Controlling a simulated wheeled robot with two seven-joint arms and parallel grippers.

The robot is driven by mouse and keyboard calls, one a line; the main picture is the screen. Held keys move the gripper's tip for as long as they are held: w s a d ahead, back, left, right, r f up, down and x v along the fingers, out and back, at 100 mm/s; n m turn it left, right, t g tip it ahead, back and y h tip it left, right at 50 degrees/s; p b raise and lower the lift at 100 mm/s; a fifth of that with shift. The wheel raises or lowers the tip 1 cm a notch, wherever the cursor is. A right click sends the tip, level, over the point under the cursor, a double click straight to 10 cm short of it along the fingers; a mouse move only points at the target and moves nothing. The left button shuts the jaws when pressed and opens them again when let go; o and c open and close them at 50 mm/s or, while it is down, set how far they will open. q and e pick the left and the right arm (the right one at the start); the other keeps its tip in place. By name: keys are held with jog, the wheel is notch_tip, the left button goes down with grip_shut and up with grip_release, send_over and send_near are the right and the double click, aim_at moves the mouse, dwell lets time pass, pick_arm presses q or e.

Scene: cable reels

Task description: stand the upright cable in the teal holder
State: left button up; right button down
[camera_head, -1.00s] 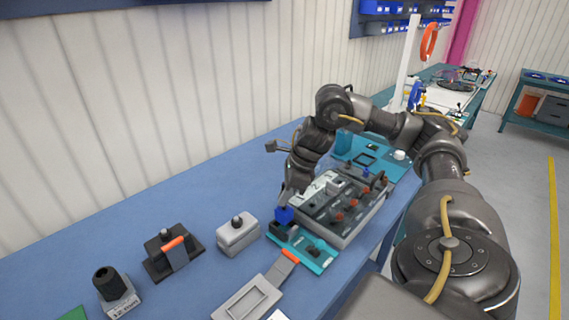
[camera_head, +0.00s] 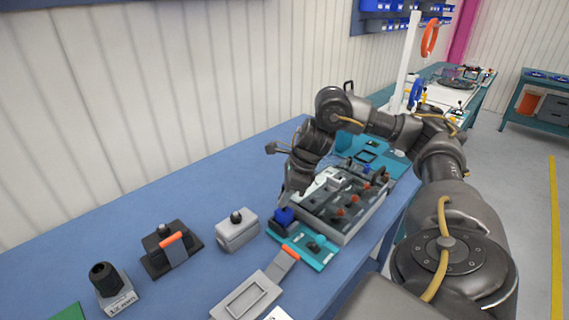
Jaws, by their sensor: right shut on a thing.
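My right arm comes in from the right and reaches over the bench. Its gripper (camera_head: 288,207) points down and is shut at a small dark blue piece (camera_head: 284,217), which looks like the end of the cable. The cable itself is too small and too covered to make out. The blue piece is at the back left corner of a teal plate (camera_head: 318,262) on the near side of the grey tray; I cannot tell whether they touch. Another teal base (camera_head: 345,145) lies behind the tray. I cannot tell which is the teal holder. My left gripper is not in view.
The grey tray (camera_head: 350,232) holds several orange-and-dark parts. A grey block (camera_head: 237,232), a black fixture with an orange handle (camera_head: 172,250), a black cylinder on a block (camera_head: 108,285) and a grey frame (camera_head: 243,298) stand left and in front. The back left bench is clear.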

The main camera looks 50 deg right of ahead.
jog(key=shift+f, duration=0.15)
dwell(0.4)
jog(key=shift+f+b, duration=0.95)
jog(key=shift+f, duration=0.1)
jog(key=c, duration=1.4)
grip_release()
jog(key=shift+p+v, duration=2.95)
jog(key=shift+v, duration=2.45)
